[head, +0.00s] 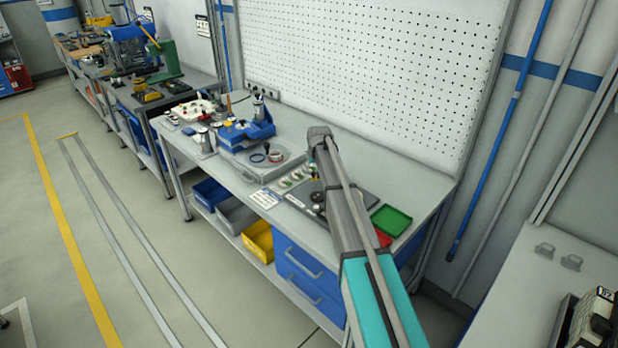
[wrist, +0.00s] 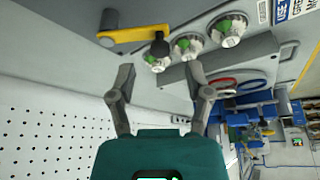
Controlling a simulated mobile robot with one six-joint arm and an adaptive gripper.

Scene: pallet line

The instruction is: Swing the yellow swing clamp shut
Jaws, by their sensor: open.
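The yellow swing clamp (wrist: 132,34) shows at the top of the wrist view. Its yellow arm runs from a grey post (wrist: 108,20) on the left to a black knob (wrist: 159,48) on the right. The knob overlaps the nearest of three round silver-and-green parts (wrist: 188,45) in the picture; I cannot tell whether it touches. My gripper (wrist: 158,66) is open and empty, its two fingers apart, with the knob beyond the gap between the tips. In the head view my arm covers much of this area, and I cannot make out the clamp or fingers there.
The workbench (head: 350,153) carries a blue fixture (head: 246,131), a green tray (head: 391,220) and small parts. A perforated panel (head: 370,65) stands behind it. Red and blue rings (wrist: 222,82) lie right of the clamp in the wrist view. Open floor is at left.

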